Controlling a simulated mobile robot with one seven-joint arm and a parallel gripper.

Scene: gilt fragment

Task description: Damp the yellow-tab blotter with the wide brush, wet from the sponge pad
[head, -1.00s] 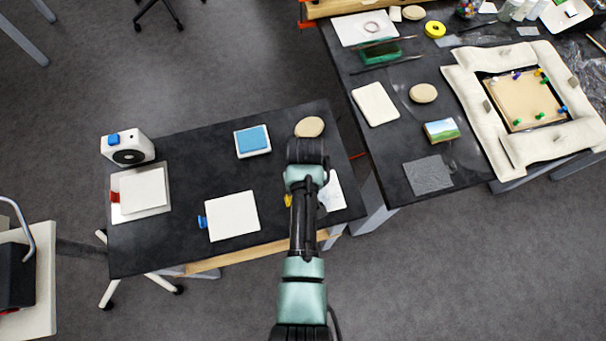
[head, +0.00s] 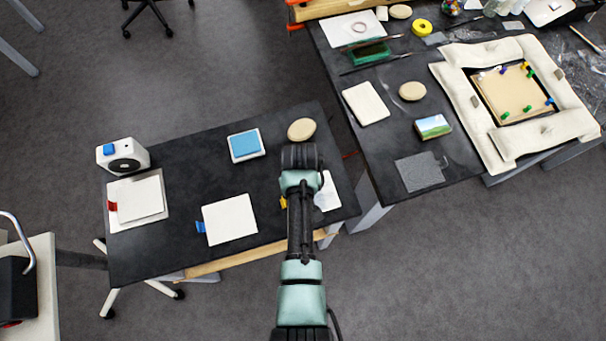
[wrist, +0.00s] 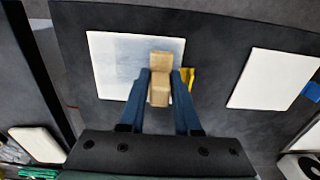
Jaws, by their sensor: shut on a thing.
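My gripper (wrist: 163,78) is shut on the wide brush (wrist: 160,85), whose wooden body shows between the two blue fingers in the wrist view. The brush is over the yellow-tab blotter (wrist: 103,85), a white sheet with a yellow tab (wrist: 188,76). A grey-blue patch covers much of the sheet. Whether the bristles touch it is hidden. In the head view my arm covers part of this blotter (head: 327,192), and its yellow tab (head: 284,202) shows left of the arm. The sponge pad (head: 246,144), blue in a white tray, lies at the back of the dark table.
A blue-tab blotter (head: 230,219) and a red-tab blotter (head: 140,198) lie to the left. A white device (head: 123,156) stands at the back left corner. A beige oval (head: 301,130) lies just beyond my wrist. A second table (head: 400,140) with a padded frame stands right.

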